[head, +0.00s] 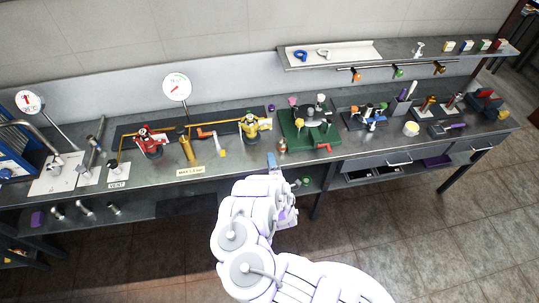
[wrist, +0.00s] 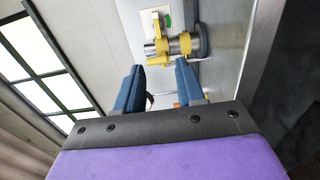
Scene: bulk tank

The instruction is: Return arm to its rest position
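My arm (head: 240,230) reaches up from the bottom of the head view toward the front edge of the workbench. My gripper (head: 275,163) is near that edge, in front of the red and yellow valves. In the wrist view my gripper (wrist: 155,78) shows two blue fingers spread apart. No held object is visible between them.
The workbench (head: 230,170) carries a red valve (head: 150,142), a yellow valve (head: 250,127), gauges and a green fixture (head: 308,130). A shelf (head: 390,52) runs above. A yellow-and-silver fitting (wrist: 176,45) shows beyond the fingertips. Open floor (head: 420,225) lies at right.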

